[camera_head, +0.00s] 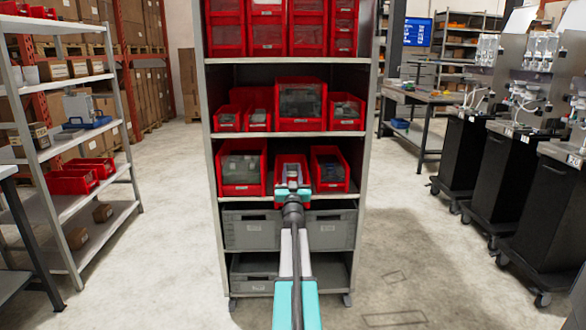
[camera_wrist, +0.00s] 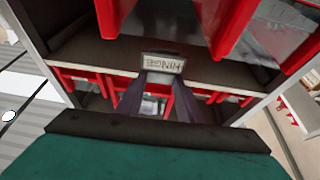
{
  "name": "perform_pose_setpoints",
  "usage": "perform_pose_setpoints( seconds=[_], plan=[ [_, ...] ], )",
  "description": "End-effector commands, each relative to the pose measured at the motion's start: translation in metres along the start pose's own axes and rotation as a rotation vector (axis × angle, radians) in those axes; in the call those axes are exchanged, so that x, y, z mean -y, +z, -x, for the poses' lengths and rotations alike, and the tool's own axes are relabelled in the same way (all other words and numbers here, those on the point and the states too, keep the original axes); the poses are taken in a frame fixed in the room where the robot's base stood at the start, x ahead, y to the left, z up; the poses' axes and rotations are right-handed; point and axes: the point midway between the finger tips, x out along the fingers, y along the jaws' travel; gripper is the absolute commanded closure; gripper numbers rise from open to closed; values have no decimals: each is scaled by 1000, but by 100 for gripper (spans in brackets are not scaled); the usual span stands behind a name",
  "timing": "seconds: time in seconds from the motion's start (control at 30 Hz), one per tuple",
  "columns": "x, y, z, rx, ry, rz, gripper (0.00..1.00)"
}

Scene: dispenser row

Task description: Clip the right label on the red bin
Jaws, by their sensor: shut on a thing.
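My gripper (camera_head: 293,193) is in front of the small middle red bin (camera_head: 291,164) on the lower bin shelf of the rack. In the wrist view my gripper (camera_wrist: 161,78) is shut on a small pale label (camera_wrist: 162,63) with a dark frame. Its text looks like "HINGE" and appears upside down. The label is held at the fingertips, close to the shelf edge and red bins. I cannot tell whether it touches a bin. My gripper hides the lower front of the middle bin in the head view. Red bin walls (camera_wrist: 237,28) show at the top of the wrist view.
A larger red bin (camera_head: 241,168) stands left of the middle bin and another red bin (camera_head: 330,170) stands right. Grey crates (camera_head: 250,230) sit below. More red bins (camera_head: 302,104) fill the shelf above. Rack uprights (camera_head: 366,150) bound both sides. Open floor (camera_head: 400,250) lies to the right.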

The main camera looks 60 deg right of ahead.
Motion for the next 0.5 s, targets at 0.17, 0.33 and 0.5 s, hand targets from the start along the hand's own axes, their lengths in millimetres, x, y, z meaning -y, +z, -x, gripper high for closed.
perform_pose_setpoints(
  seconds=[0.17,0.33,0.5],
  plan=[
    [0,8,3,-1,0,0,91],
    [0,15,6,0,0,0,91],
    [0,23,9,0,0,0,91]
  ],
)
